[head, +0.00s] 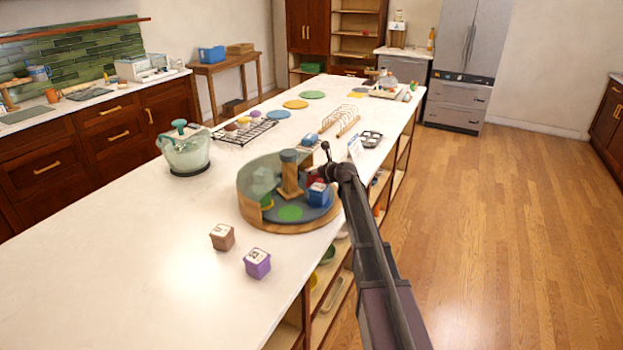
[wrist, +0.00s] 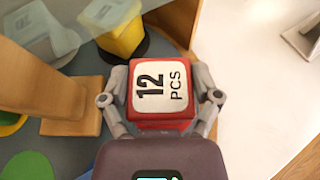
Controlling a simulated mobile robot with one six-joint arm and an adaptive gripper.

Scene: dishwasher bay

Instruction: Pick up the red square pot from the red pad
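The red square pot (wrist: 161,85), with a white lid marked "12 PCS", stands on the round turntable (head: 290,228). In the head view only a bit of the red pot (head: 314,179) shows, beside my gripper and behind a blue pot. My gripper (wrist: 160,97) reaches down over the pot, with one finger against each side of it. Both fingers look to be touching its walls. The red pad is hidden under the pot and gripper, so I cannot tell whether the pot is lifted.
The turntable has a central wooden post (head: 290,176), a clear curved wall, a blue pot (head: 319,195), a yellow pot (wrist: 122,38) and a bare green pad (head: 290,213). Brown (head: 222,237) and purple (head: 257,263) pots stand on the counter in front.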

